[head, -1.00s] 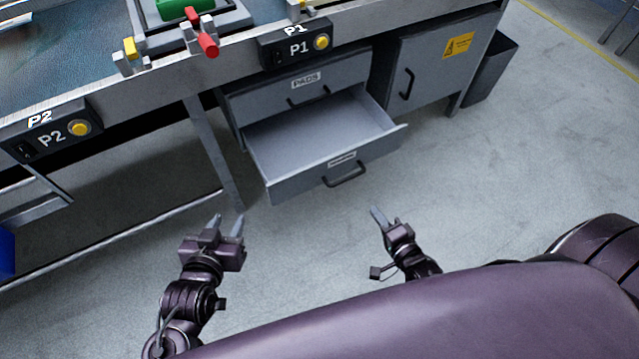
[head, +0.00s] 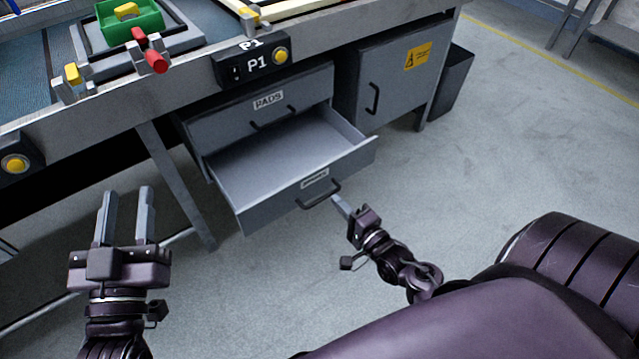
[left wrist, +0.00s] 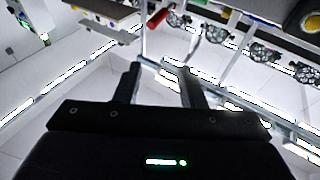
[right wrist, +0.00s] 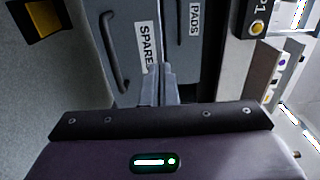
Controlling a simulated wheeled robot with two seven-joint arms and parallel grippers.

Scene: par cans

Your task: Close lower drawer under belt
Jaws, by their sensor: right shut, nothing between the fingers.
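The lower drawer (head: 270,212) under the belt is pulled out and empty inside, with a dark bar handle (head: 318,196) and a label on its front. In the right wrist view its label reads SPARE (right wrist: 148,50). The upper drawer (head: 285,97), labelled PADS, is closed above it. My right gripper (head: 341,204) is shut and empty, its fingertips close to the lower drawer's front by the handle; I cannot tell whether they touch. My left gripper (head: 126,200) is open and empty, off to the left of the drawer.
The belt table (head: 110,105) runs above the drawers, with its leg (head: 175,185) left of them. A closed cabinet (head: 395,85) with a yellow warning sign stands to the right, beside a dark bin (head: 452,80). The floor in front is clear.

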